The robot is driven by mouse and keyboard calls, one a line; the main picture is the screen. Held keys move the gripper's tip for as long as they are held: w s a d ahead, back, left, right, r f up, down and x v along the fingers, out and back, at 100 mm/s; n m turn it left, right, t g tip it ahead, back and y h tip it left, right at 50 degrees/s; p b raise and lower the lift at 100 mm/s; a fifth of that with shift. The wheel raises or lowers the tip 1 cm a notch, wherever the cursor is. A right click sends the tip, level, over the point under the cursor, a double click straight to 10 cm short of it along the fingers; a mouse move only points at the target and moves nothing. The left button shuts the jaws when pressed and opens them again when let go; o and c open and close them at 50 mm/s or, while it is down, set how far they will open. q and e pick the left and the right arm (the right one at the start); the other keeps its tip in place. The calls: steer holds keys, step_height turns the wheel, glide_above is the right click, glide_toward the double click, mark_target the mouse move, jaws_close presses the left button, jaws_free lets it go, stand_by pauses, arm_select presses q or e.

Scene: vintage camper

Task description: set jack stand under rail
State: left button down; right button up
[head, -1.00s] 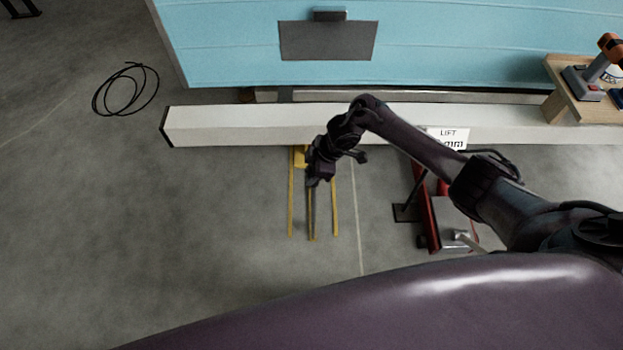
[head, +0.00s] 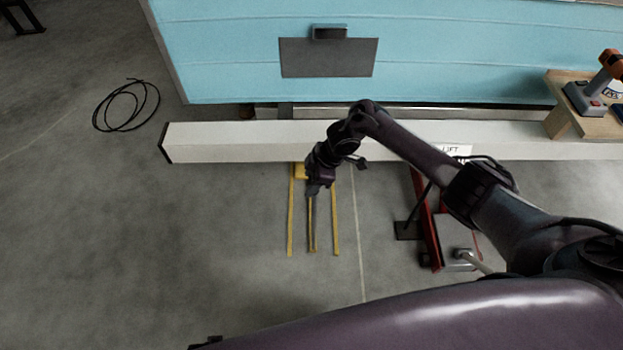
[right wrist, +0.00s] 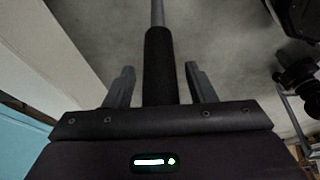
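The rail is the long white beam (head: 230,142) under the blue camper side in the head view. My right gripper (head: 314,190) points down over the middle strip, just in front of the rail. In the right wrist view, its two fingers (right wrist: 160,85) are apart, with a black grip (right wrist: 160,65) on a grey rod between them and gaps on both sides. My left gripper is not clearly seen.
A red jack (head: 428,225) stands right of the strips, by the rail and a partly hidden LIFT sign (head: 458,150). A wooden stool (head: 590,122) carries a drill (head: 600,85). A black cable coil (head: 126,105) lies at left. The floor left of the strips is clear.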

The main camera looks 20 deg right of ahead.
steer(key=shift+d+r, duration=0.15)
steer(key=shift+r, duration=0.15)
arm_select(q)
steer(key=s, duration=0.1)
steer(key=s+p, duration=0.1)
steer(key=s+f, duration=0.1)
steer(key=shift+s+a+f+p, duration=0.1)
steer(key=shift+s+a+p, duration=0.2)
steer(key=shift+p, duration=0.1)
arm_select(e)
steer(key=v, duration=0.7)
steer(key=shift+s, duration=0.15)
